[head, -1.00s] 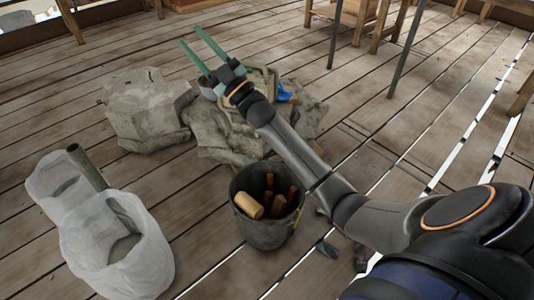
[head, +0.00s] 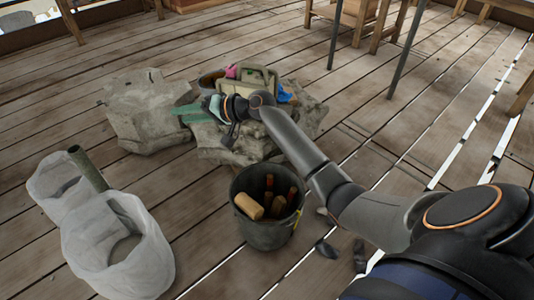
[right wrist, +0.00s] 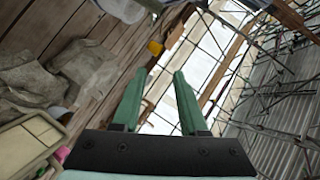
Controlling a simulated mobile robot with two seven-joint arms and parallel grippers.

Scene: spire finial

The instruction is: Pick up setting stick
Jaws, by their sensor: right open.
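I cannot tell for certain which thing is the setting stick. My right gripper (head: 188,113) is above the stone blocks, behind and left of the bucket, pointing left. Its green fingers are apart with nothing between them, as the right wrist view also shows (right wrist: 164,82). My left gripper is out of view.
Stone blocks (head: 145,115) lie behind the bucket, with a green-beige toolbox (head: 262,76) and a blue item (head: 285,94) on them. White sacks (head: 118,250) and a grey-green tube (head: 88,168) stand front left.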

